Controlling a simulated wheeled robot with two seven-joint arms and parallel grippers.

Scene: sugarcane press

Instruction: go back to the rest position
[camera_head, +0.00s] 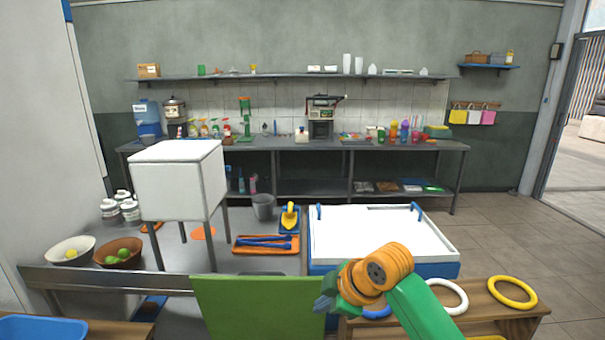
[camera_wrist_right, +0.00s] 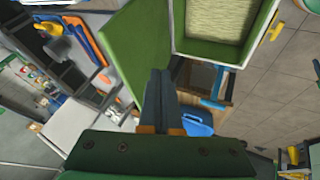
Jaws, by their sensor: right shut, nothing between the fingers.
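My right arm, green with an orange wrist, comes in from the bottom right of the head view. Its gripper (camera_head: 325,303) points left, beside the right edge of a green panel (camera_head: 252,308). In the right wrist view the two dark fingers (camera_wrist_right: 162,84) lie together, shut and empty. Part of the gripper is hidden behind the orange wrist in the head view. My left gripper is not in view.
A white-topped blue chest (camera_head: 440,268) stands just beyond my right arm. A wooden shelf with rings, one of them yellow (camera_head: 512,292), lies to the right. A white box on legs (camera_head: 180,185) stands left. Tiled floor (camera_head: 500,225) at right is free.

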